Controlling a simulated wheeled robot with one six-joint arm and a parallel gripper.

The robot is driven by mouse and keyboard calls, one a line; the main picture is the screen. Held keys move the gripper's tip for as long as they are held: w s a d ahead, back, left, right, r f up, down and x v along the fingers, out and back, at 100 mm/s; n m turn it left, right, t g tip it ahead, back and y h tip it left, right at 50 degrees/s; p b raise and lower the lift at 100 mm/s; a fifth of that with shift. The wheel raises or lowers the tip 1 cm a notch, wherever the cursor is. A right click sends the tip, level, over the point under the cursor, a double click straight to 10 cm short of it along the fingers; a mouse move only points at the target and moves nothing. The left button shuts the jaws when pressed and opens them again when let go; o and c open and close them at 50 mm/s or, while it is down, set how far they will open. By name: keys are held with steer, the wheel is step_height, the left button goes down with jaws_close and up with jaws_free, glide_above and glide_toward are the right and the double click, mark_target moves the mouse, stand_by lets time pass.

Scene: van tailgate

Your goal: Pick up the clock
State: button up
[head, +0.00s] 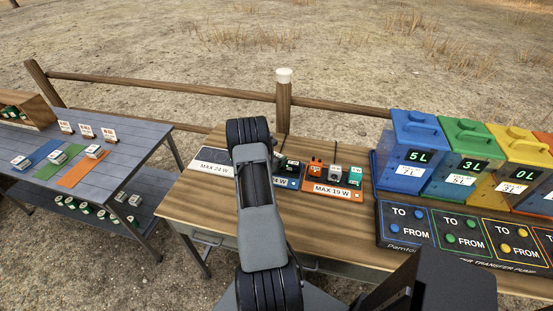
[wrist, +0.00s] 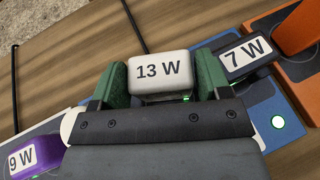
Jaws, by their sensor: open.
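No clock face shows, so I cannot tell which block is the clock. In the wrist view a white block labelled 13 W (wrist: 160,72) stands between the two green fingers of my gripper (wrist: 158,88). The gripper is open, one finger on each side of the block, and I cannot tell whether either touches it. A dark block labelled 7 W (wrist: 245,57) is close to the right finger. A purple block labelled 9 W (wrist: 36,157) is at the lower left. In the head view my arm hides most of this spot.
The MAX 19 W orange pad (head: 332,194) holds several small blocks right of my arm. The MAX 24 W pad (head: 207,167) lies left. Coloured containers (head: 410,150) and a black TO/FROM panel (head: 425,243) stand further right. A grey table (head: 60,175) is at the left.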

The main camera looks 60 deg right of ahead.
steer(key=shift+d+f, duration=0.1)
steer(key=shift+d, duration=0.1)
steer(key=shift+c, duration=0.4)
steer(key=c, duration=0.5)
steer(key=shift+c, duration=0.2)
